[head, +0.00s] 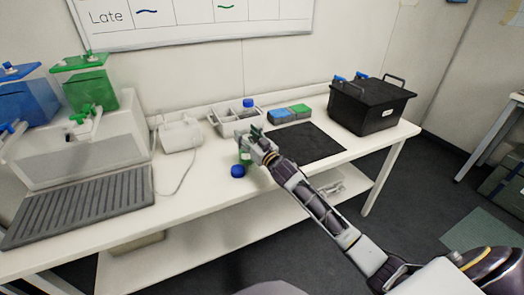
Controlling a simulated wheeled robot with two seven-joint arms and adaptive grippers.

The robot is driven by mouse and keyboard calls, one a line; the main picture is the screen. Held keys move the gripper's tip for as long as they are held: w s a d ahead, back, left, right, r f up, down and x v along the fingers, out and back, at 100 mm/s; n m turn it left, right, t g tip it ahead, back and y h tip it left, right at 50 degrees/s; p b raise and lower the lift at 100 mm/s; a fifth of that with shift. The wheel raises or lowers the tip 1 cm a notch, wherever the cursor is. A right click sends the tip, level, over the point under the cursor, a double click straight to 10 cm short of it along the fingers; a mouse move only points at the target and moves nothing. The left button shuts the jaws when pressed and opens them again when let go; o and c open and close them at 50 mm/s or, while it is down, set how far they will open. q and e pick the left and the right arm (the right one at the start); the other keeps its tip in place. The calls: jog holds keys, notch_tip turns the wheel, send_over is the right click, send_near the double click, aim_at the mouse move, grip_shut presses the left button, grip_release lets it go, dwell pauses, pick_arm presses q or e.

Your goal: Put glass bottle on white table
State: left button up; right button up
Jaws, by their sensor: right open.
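My right gripper (250,141) reaches over the middle of the white table (190,200) with its fingers apart. A small green item (245,157) shows just below the fingers; the gripper partly hides it, and I cannot tell whether they touch. A blue cap (237,171) shows just in front of it, near the table's front edge; I cannot make out a glass body under it. Another blue-capped item (248,103) stands in the grey divided caddy (222,125) behind the gripper. My left gripper is not in view.
A black lidded box (372,109) stands at the right end, beside a dark mat (312,146). A white device (180,134), a sink (95,150) and a ribbed grey drainer (80,205) fill the left. The front middle is clear.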

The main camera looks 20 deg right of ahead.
jog(key=shift+v, duration=2.75)
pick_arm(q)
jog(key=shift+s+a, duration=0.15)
pick_arm(e)
jog(key=shift+v, duration=2.55)
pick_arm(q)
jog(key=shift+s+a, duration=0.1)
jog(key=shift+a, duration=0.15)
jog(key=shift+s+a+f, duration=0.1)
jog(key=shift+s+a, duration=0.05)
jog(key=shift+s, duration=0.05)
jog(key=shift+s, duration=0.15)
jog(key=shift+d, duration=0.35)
